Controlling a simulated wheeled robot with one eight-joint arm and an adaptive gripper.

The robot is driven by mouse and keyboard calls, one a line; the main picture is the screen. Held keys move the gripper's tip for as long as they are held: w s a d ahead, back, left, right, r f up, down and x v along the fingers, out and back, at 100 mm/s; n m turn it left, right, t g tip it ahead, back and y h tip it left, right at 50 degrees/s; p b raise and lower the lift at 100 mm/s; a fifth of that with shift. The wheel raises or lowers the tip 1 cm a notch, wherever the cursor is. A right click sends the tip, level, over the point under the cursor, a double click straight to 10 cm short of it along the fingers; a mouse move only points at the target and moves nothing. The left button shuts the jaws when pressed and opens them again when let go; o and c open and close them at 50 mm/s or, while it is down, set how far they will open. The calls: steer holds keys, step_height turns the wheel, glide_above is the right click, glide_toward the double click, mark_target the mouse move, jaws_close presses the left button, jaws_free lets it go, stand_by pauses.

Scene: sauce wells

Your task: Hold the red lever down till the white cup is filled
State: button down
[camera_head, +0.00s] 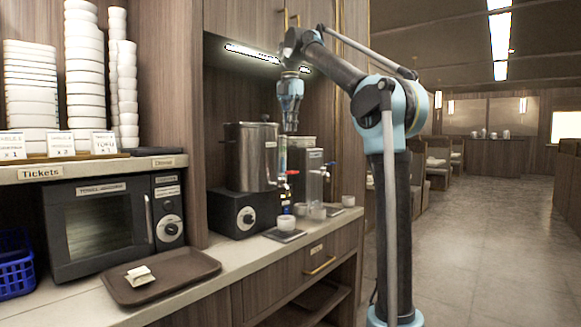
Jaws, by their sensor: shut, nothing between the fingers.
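A small red part (292,172), which looks like the red lever, shows at the front of the dispensers beside the steel pot. A white cup (286,223) stands upright below it on a dark flat tray (284,236). How full the cup is cannot be seen from here. My gripper (291,128) points down, shut and empty, in the air above the red part. It appears apart from the lever and the cup.
A steel pot (250,155) stands on a black heater (243,210) to the left. A grey dispenser (307,172) stands behind the taps, with a blue part (286,196) near the cup. A brown tray (190,268) lies in front of the microwave (100,225).

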steer(key=shift+a+r, duration=0.1)
steer(key=shift+a, duration=0.05)
step_height(320, 180, down, 14)
steer(key=shift+f, duration=0.1)
stand_by(0.9)
stand_by(0.3)
